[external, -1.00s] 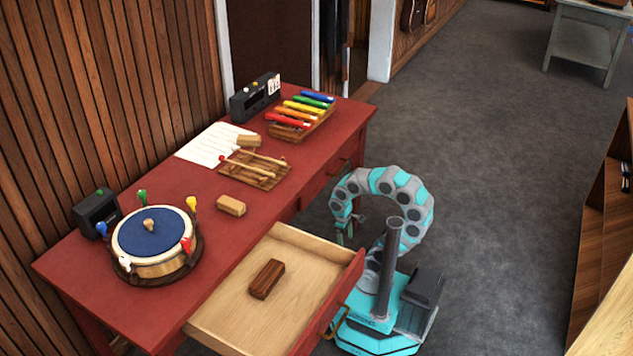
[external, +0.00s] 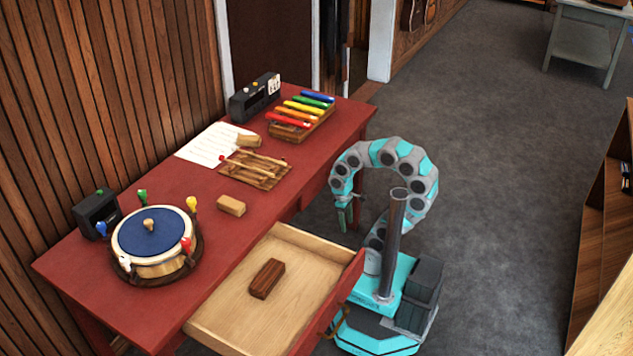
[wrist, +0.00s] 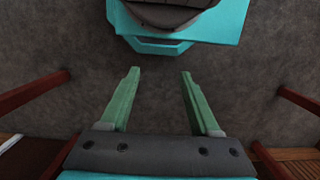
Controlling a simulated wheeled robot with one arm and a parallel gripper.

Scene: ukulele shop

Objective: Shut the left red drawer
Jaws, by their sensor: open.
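The left red drawer (external: 222,326) is pulled far out of the red table (external: 75,263) in the external view. Its red front (external: 340,302) with a brass handle (external: 338,322) faces my base. A dark brown wooden block (external: 267,279) lies inside it. My gripper (external: 343,222) hangs pointing down beyond the drawer's far front corner, beside the table, touching nothing that I can see. In the wrist view my gripper (wrist: 160,75) has its two green fingers wide apart, with only grey floor between them.
On the table are a drum with colored pegs (external: 158,240), a black box (external: 97,214), a light wood block (external: 231,205), a mallet rack (external: 255,170), paper (external: 215,144) and a colorful xylophone (external: 302,117). Grey floor (external: 500,150) right of my base is clear. A wooden shelf (external: 605,220) stands at right.

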